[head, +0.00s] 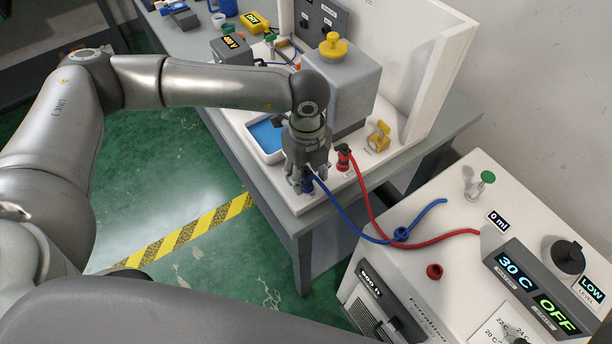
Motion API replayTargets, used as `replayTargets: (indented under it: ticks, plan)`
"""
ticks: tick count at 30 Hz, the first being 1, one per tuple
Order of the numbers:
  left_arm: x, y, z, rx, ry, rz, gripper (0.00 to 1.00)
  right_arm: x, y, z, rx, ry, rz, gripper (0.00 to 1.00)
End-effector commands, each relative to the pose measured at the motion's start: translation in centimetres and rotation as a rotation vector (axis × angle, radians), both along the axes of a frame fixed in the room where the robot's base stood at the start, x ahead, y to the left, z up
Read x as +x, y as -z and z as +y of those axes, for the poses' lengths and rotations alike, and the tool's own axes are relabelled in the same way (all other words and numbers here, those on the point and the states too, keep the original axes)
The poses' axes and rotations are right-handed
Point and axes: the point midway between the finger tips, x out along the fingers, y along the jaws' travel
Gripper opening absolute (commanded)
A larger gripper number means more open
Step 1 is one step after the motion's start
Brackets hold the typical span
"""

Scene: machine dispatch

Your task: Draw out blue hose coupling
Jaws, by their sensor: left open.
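The blue hose coupling (307,184) sits at the front edge of the white machine base, at the near end of the blue hose (347,218). My left gripper (303,180) points down right over it with its fingers open around or beside the coupling; the fingers partly hide it, and I cannot tell whether they touch it. My right gripper is not in view.
A red coupling (343,158) with a red hose (381,222) stands close right of the gripper. A yellow valve (379,136), a grey tank (340,88) and a blue-floored tray (266,138) are near. The chiller (480,262) stands at the right. Green floor is free at left.

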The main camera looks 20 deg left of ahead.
Motion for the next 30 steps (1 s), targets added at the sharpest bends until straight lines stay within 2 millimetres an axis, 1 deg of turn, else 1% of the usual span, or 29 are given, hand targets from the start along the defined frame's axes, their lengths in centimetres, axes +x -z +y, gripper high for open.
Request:
replayTargets:
  ticks: [1, 2, 12, 20, 30]
  plan:
    - [0.0, 0.0, 0.0, 0.0, 0.0, 0.0, 0.47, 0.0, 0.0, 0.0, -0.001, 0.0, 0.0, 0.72]
    - [0.0, 0.0, 0.0, 0.0, 0.0, 0.0, 0.43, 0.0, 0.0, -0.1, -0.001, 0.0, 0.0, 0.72]
    - [0.0, 0.0, 0.0, 0.0, 0.0, 0.0, 0.0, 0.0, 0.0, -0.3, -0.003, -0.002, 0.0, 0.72]
    - [0.0, -0.2, 0.0, -0.001, 0.0, -0.001, 0.0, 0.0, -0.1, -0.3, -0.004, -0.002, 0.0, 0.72]
    - [0.1, -1.7, 0.0, -0.001, 0.0, -0.003, 0.0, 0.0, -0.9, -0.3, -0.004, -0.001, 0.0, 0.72]
